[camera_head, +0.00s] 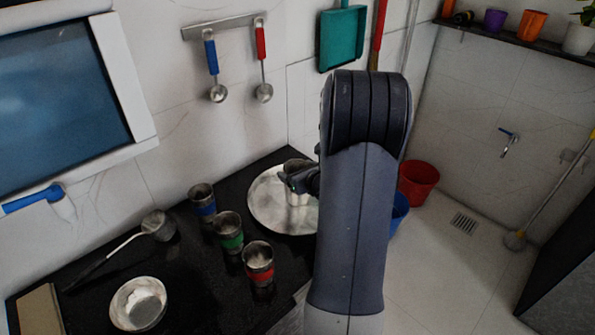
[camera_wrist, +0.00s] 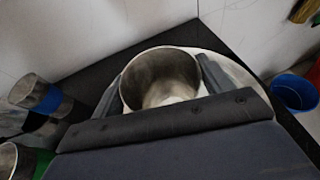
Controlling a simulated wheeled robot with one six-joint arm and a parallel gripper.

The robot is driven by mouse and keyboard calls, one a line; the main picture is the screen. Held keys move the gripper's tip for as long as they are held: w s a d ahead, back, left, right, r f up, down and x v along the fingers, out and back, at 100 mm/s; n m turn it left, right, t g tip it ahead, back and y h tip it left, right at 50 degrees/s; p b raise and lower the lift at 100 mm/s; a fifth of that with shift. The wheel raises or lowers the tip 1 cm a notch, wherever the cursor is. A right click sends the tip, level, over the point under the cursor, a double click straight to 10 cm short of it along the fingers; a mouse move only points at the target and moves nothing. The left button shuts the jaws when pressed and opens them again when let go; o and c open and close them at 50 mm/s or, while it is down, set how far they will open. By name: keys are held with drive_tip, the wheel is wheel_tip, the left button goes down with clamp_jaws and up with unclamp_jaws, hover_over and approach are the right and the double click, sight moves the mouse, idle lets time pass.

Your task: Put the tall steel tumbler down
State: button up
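The tall steel tumbler (camera_head: 297,196) is upright at the round steel plate (camera_head: 264,208) on the black counter. My gripper (camera_head: 298,181) is at its upper part, partly hidden by my arm. In the wrist view I look into the tumbler's open mouth (camera_wrist: 160,75), and my gripper's fingers (camera_wrist: 160,80) lie close against its left and right sides, shut on it. The plate's pale rim (camera_wrist: 232,62) shows behind it. Whether the tumbler's base touches the plate is hidden.
Blue-banded (camera_head: 202,203), green-banded (camera_head: 229,234) and red-banded (camera_head: 258,264) cups stand left of the plate. A long-handled ladle (camera_head: 158,225) and a steel bowl (camera_head: 138,304) are farther left. Red (camera_head: 418,185) and blue (camera_head: 399,212) buckets stand on the floor at right.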

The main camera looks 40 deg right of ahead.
drive_tip(key=o, duration=0.3)
drive_tip(key=shift+r, duration=0.15)
drive_tip(key=shift+s+r, duration=0.15)
drive_tip(key=v, duration=1.1)
drive_tip(key=shift+s+a+r, duration=0.1)
drive_tip(key=shift+s, duration=0.25)
drive_tip(key=x, duration=1.2)
drive_tip(key=shift+w+r+p, duration=0.1)
drive_tip(key=shift+p, duration=0.25)
drive_tip(key=shift+r, duration=0.5)
